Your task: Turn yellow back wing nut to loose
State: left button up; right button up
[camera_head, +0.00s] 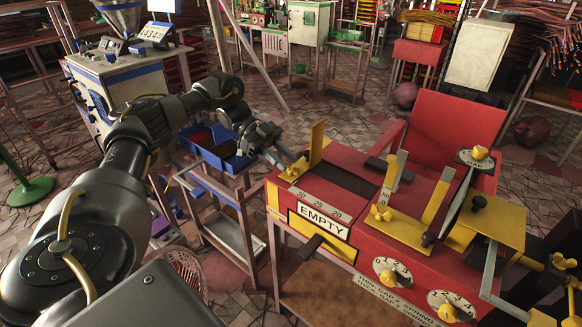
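The red machine (352,195) has several yellow wing nuts and knobs. One yellow wing nut (297,170) sits at the foot of an upright yellow plate (317,144) at the machine's left end. Another yellow wing nut (381,212) sits on the yellow bracket (408,228) at the middle. My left gripper (287,163) reaches in from the left, with its fingertips at the wing nut by the upright plate. I cannot tell whether the fingers touch or close on it; they partly cover it. My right gripper is not in view.
A scale with EMPTY below it (322,222) runs along the machine's front left. Dials with yellow knobs (388,278) are on the front face. A blue bin (217,150) on a stand is left of the machine, under my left arm. Floor behind the machine is partly clear.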

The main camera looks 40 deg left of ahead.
aim_at(288, 164)
pick_arm(q)
jog(key=shift+x, duration=1.55)
grip_shut()
